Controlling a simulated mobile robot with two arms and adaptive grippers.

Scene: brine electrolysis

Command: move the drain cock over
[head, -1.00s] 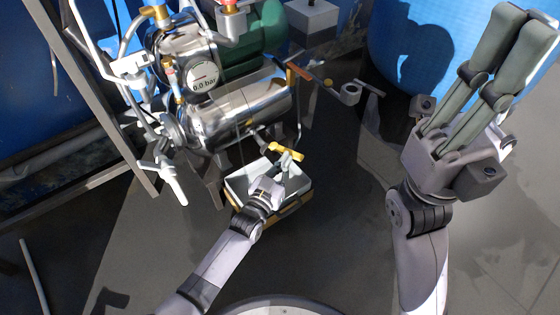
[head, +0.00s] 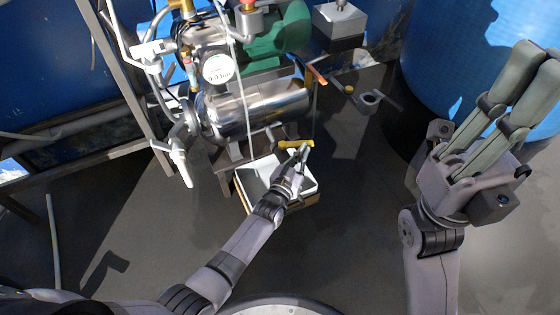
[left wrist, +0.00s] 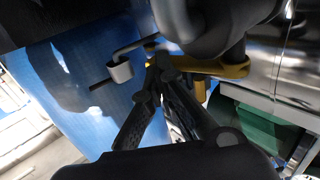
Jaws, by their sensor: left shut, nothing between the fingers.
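The drain cock's yellow handle (head: 294,144) sits low under the front end of the shiny steel tank (head: 258,107), above an open tray (head: 246,196). It lies nearly level in the head view. The left wrist view shows the yellow handle (left wrist: 222,67) running right from the fingertips. My left gripper (head: 303,155) is shut and empty, its tips right at the handle; I cannot tell whether they touch it. The fingers hide part of the handle in the left wrist view (left wrist: 160,64). My right gripper (head: 535,72) is raised at the right, away from the cock; its opening is unclear.
A pressure gauge (head: 218,69) and a green motor (head: 283,35) sit above the tank. White pipes and a metal frame (head: 135,95) stand at the left. A blue drum (head: 440,50) stands at the upper right. The floor between my arms is clear.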

